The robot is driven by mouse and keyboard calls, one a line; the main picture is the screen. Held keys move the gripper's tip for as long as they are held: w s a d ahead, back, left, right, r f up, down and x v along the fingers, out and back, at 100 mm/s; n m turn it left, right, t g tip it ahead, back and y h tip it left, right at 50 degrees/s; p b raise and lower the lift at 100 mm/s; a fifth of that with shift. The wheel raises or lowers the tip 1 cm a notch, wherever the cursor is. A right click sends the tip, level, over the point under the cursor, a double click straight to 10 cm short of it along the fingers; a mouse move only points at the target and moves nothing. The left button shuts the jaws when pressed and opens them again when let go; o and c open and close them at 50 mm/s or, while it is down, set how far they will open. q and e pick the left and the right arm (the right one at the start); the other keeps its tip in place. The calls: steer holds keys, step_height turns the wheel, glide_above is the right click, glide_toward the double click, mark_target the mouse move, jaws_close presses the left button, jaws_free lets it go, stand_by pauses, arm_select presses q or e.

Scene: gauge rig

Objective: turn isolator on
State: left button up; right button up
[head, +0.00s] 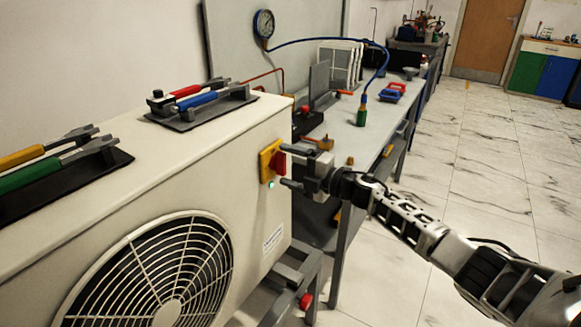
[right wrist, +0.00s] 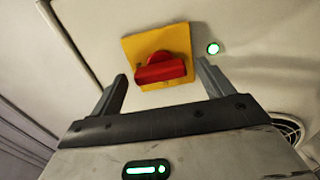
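The isolator is a red rotary handle (right wrist: 160,70) on a yellow square plate (head: 266,163), mounted on the side of the white outdoor unit (head: 200,190). In the right wrist view the red handle lies roughly level across the yellow plate (right wrist: 143,43). A small green light (right wrist: 213,48) glows beside the plate; it also shows in the head view (head: 271,184). My right gripper (head: 286,166) is open in front of the isolator. In the right wrist view its two fingers (right wrist: 160,85) stand on either side of the red handle, apart from it. My left gripper is not in view.
Tool holders with red and blue tools (head: 200,100) and yellow and green tools (head: 50,165) lie on top of the unit. A grey workbench (head: 345,140) stands behind, with a gauge (head: 263,23) and a blue hose (head: 330,39) above it. The floor at right is clear.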

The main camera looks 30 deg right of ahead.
steer(key=shift+s, duration=0.1)
steer(key=b+v, duration=0.1)
steer(key=v, duration=1.4)
steer(key=shift+s+d+b, duration=0.3)
steer(key=shift+b, duration=0.1)
steer(key=shift+f, duration=0.1)
steer(key=s+a+f+m+g+h, duration=0.2)
steer(key=s+a+f+m+h, duration=0.1)
steer(key=s+a+f+m, duration=0.6)
steer(key=s+a+f+m+g+h, duration=0.3)
steer(key=s+a+f+m, duration=0.7)
steer(key=a, duration=0.6)
steer(key=shift+s+f+m, duration=0.2)
steer(key=shift+f+m, duration=0.55)
steer(key=shift+m, duration=0.35)
